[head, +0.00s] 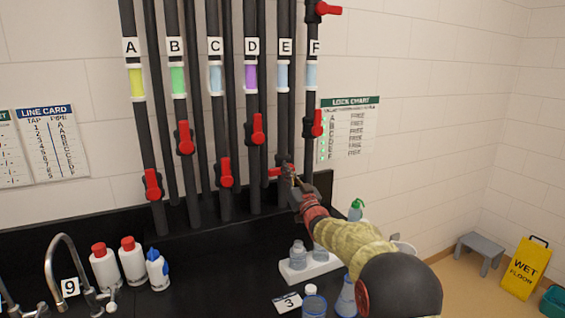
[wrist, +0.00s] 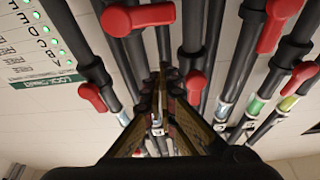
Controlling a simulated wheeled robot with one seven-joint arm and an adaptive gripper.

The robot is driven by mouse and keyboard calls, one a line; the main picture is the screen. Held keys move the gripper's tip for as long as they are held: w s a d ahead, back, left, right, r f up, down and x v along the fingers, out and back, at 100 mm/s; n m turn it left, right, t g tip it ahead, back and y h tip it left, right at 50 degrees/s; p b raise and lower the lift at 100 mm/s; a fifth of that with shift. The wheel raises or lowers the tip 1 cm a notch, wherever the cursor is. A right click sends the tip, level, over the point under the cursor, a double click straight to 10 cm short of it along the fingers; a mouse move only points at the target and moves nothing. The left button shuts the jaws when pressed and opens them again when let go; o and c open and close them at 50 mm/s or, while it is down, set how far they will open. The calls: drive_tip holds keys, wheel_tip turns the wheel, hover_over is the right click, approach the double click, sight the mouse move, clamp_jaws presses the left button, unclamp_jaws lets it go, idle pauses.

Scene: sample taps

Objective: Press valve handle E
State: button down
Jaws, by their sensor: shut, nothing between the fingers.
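Valve handle E (head: 275,171) is red, low on pipe E (head: 284,115), and points sideways to the left. In the wrist view, which looks upside down, the red handle near the top edge (wrist: 140,17) appears to be the same one, pointing right. My gripper (head: 293,179) is in front of pipe E's lower part, just right of the handle, and hides part of the valve. In the wrist view my gripper (wrist: 160,75) is shut and empty, with its tips below that handle in the picture. I cannot tell whether it touches the valve.
Handle D (head: 258,128) and handle F (head: 318,122) flank pipe E; handle C (head: 226,172) is farther left. A lock chart (head: 349,128) hangs right of the pipes. Below my arm, a white rack (head: 309,268) holds bottles on the black counter (head: 215,285).

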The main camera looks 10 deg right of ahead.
drive_tip(key=shift+v, duration=1)
